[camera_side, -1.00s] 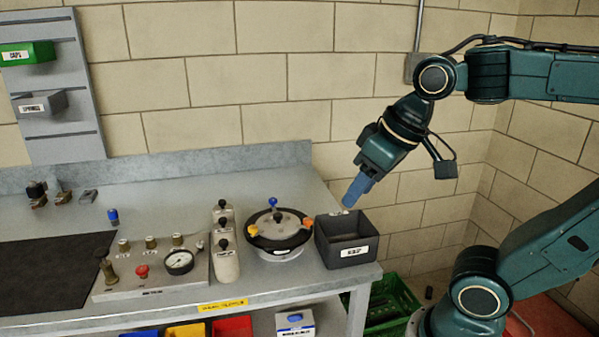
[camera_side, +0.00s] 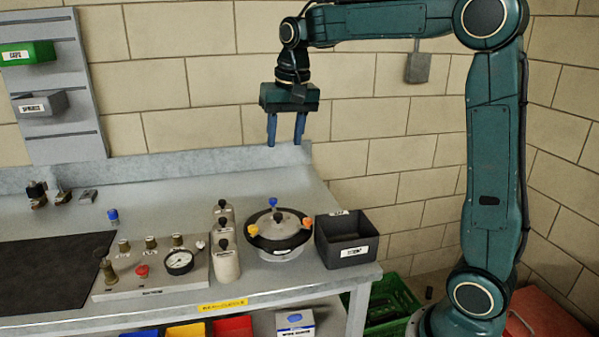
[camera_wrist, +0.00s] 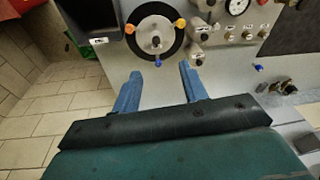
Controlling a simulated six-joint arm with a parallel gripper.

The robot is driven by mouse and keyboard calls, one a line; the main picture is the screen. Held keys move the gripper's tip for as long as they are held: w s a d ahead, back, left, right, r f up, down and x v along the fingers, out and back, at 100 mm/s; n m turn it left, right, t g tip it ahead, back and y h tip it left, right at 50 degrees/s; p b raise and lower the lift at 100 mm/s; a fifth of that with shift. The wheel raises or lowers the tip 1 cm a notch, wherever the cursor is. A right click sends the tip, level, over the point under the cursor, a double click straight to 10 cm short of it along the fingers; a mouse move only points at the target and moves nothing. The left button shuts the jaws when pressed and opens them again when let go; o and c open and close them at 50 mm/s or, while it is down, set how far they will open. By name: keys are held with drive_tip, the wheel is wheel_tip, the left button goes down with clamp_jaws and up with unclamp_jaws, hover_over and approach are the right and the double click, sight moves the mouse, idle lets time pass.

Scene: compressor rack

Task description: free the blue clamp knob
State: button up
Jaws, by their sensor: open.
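The blue clamp knob (camera_side: 273,202) stands at the back edge of the black-rimmed round pot lid (camera_side: 281,237), on the bench. It also shows in the wrist view (camera_wrist: 158,63), between and just beyond my fingertips in the picture. An orange knob (camera_side: 307,222) and a yellow knob (camera_side: 252,231) sit at the other points of the rim. My gripper (camera_side: 285,143) is open and empty, fingers pointing down, well above the pot. Both blue fingers also show in the wrist view (camera_wrist: 160,71).
A dark grey bin (camera_side: 346,240) stands close right of the pot. Pale cylinders with black knobs (camera_side: 226,262) stand close left, beside a gauge panel (camera_side: 150,270). A small blue-capped part (camera_side: 113,216) stands farther left. The air around my gripper is clear.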

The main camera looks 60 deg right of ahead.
sight(273, 199)
drive_tip(key=w+d+f+m+g, duration=0.2)
drive_tip(key=w+d+f+m, duration=0.2)
drive_tip(key=w+d+f, duration=0.4)
drive_tip(key=w+d, duration=0.1)
drive_tip(key=w, duration=0.1)
drive_tip(key=shift+w, duration=0.4)
drive_tip(key=shift+f, duration=0.25)
wheel_tip(273, 199, down, 13)
drive_tip(key=shift+f, duration=0.2)
drive_tip(key=shift+c, duration=0.2)
clamp_jaws()
